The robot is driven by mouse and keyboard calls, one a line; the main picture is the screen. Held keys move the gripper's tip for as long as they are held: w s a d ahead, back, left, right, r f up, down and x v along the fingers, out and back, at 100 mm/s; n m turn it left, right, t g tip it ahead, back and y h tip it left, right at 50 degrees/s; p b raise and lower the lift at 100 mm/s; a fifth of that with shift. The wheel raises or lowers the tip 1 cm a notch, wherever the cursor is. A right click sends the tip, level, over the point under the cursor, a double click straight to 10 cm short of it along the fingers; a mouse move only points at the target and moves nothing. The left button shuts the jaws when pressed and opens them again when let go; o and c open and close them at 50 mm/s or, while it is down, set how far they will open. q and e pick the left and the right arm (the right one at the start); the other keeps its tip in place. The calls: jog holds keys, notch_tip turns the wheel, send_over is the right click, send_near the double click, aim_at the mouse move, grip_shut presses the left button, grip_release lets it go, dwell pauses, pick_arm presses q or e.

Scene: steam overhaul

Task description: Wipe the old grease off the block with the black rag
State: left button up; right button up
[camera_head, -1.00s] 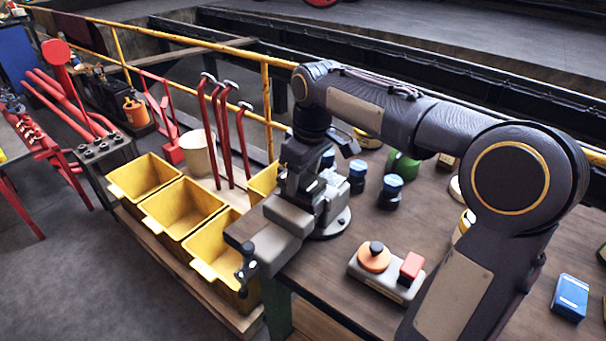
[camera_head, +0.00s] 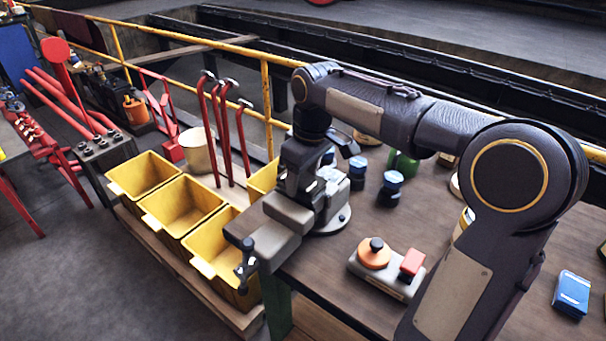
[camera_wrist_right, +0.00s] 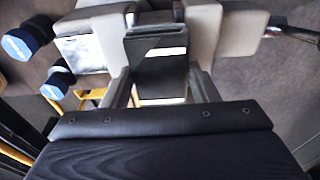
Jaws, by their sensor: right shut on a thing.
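My right gripper (camera_head: 305,188) is over the grey bench vise (camera_head: 258,231) at the table's near left corner. In the right wrist view, the right gripper (camera_wrist_right: 162,88) is shut on a dark piece that looks like the black rag (camera_wrist_right: 157,74). The rag is low over the vise, between its pale grey parts (camera_wrist_right: 220,30). Whether it touches the block I cannot tell. A shiny metal face beside the rag may be the block (camera_wrist_right: 84,54); my gripper hides much of it in the head view. I cannot make out any grease. My left gripper is out of view.
Blue-capped jars (camera_head: 391,188) stand behind the vise. Yellow bins (camera_head: 184,205) and red-handled tools (camera_head: 223,135) are to the left.

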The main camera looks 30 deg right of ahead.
jog(key=shift+w+a+r+p, duration=0.2)
jog(key=shift+w+a+p, duration=0.1)
jog(key=shift+w+p, duration=0.35)
jog(key=shift+s+d+f+b, duration=0.15)
jog(key=shift+s+d+b, duration=0.05)
jog(key=shift+s+b, duration=0.1)
jog(key=shift+s+d, duration=0.25)
jog(key=shift+s, duration=0.35)
jog(key=shift+s+d, duration=0.2)
jog(key=shift+s, duration=0.35)
jog(key=shift+w+a, duration=0.2)
jog(key=shift+w, duration=0.25)
jog(key=shift+w+a+p, duration=0.35)
jog(key=shift+w+p, duration=0.35)
jog(key=shift+w, duration=0.15)
jog(key=shift+w+a+f, duration=0.1)
jog(key=shift+w, duration=0.1)
jog(key=shift+s+d, duration=0.25)
jog(key=shift+s, duration=0.3)
jog(key=shift+s+d, duration=0.35)
jog(key=shift+s, duration=0.55)
jog(key=shift+w+a+p, duration=0.25)
jog(key=shift+w, duration=0.35)
jog(key=shift+w+a+p, duration=0.25)
jog(key=shift+w, duration=0.3)
jog(key=shift+w+a, duration=0.1)
jog(key=shift+w, duration=0.15)
